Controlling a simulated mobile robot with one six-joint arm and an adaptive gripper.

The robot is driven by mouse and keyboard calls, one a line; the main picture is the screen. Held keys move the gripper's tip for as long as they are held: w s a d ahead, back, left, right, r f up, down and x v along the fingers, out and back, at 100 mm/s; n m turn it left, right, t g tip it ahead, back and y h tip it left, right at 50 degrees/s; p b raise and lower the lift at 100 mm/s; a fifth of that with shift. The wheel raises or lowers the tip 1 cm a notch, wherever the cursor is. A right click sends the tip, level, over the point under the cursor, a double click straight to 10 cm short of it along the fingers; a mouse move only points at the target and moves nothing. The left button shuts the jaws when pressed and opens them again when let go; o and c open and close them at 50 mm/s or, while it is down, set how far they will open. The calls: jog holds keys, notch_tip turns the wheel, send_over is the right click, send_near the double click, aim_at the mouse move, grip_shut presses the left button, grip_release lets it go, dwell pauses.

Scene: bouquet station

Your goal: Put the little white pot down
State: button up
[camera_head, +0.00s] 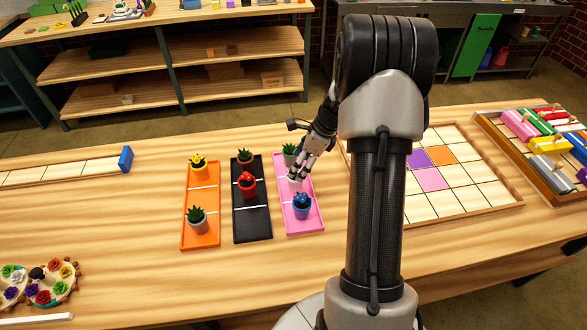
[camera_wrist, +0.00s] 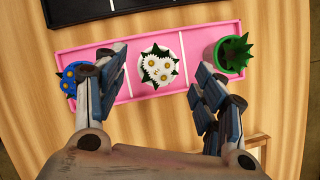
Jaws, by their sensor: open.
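The little white pot (camera_wrist: 159,67), with white daisy-like flowers and dark leaves, stands in the middle compartment of the pink tray (camera_wrist: 205,38) in the wrist view. My gripper (camera_wrist: 162,78) is open, with one finger on each side of the white pot. The fingers look apart from it. In the head view my gripper (camera_head: 300,170) is over the middle of the pink tray (camera_head: 305,231) and largely hides the white pot there. A blue pot (camera_head: 302,204) stands in the near compartment and a green pot (camera_head: 289,152) with a spiky plant in the far one.
A black tray (camera_head: 252,237) with a red pot (camera_head: 247,185) and a brown pot (camera_head: 245,158) lies left of the pink tray. An orange tray (camera_head: 186,230) with two pots lies further left. A grid board (camera_head: 440,204) with coloured squares is to the right.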

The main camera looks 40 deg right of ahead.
jog(key=s+a+r+n+h, duration=0.1)
jog(key=s+a+r+n, duration=0.3)
jog(key=a+r+n, duration=0.5)
jog(key=s+a+r+n, duration=0.4)
jog(key=a+r, duration=0.3)
jog(key=r, duration=0.3)
jog(key=s+a+r+n+h, duration=0.1)
jog(key=s+a+n, duration=0.3)
jog(key=s+n, duration=0.3)
jog(key=s+a+r+n+t+h, duration=0.1)
jog(key=s+a+r+n, duration=0.1)
jog(key=s+a+n, duration=0.2)
jog(key=s+n, duration=0.3)
jog(key=s, duration=0.2)
jog(key=shift+s+a+r+n+p, duration=0.2)
jog(key=shift+s+a+n+p, duration=0.1)
jog(key=shift+a+p, duration=0.1)
